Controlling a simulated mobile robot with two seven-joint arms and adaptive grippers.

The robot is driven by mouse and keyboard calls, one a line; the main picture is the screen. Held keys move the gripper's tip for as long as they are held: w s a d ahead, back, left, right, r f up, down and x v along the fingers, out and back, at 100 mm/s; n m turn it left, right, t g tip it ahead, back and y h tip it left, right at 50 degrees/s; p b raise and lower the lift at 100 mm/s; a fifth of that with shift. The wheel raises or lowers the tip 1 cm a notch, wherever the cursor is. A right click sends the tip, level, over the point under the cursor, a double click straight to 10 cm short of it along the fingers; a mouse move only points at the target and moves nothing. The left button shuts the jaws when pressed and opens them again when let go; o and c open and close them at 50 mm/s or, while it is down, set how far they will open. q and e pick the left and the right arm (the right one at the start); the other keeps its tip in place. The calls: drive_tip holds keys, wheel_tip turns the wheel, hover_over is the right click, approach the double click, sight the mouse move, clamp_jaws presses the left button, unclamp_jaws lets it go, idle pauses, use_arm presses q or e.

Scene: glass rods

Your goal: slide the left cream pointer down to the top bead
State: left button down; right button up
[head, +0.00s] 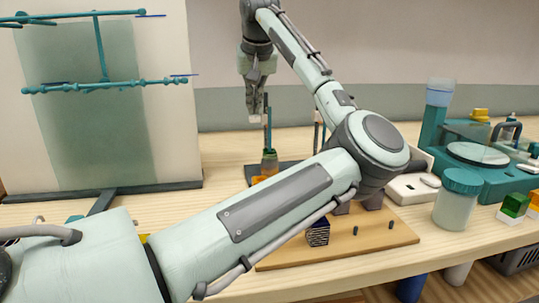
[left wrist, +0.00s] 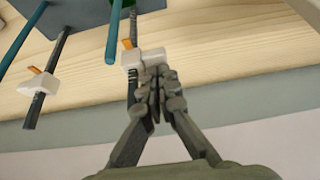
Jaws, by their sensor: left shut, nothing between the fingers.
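My left gripper (head: 254,106) is shut and empty, pointing down beside the left upright rods (head: 267,125) in the head view. In the left wrist view its closed fingertips (left wrist: 156,76) are against or right beside the left cream pointer (left wrist: 143,57), with no cream piece between them. This pointer sits around a dark marked rod and has an orange tip. A second cream pointer (left wrist: 38,82) is on another dark rod. A green piece (head: 269,155), perhaps a bead, is low on the left rods. I cannot tell which bead is the top one.
A wooden board (head: 390,240) with pegs and a striped block lies in front, partly behind my arm. A pale panel on a stand (head: 175,120) is at left. A lidded jar (head: 456,203) and a teal machine (head: 480,170) stand at right.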

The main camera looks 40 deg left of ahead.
sight(255, 120)
use_arm(q)
drive_tip(key=shift+f, duration=0.1)
drive_tip(key=shift+f+b, duration=0.55)
drive_tip(key=shift+f, duration=2.3)
wheel_tip(255, 120, up, 3)
drive_tip(key=shift+p, duration=1.25)
drive_tip(key=shift+r+b, duration=0.2)
drive_tip(key=shift+b, duration=0.1)
drive_tip(key=shift+r, duration=2.85)
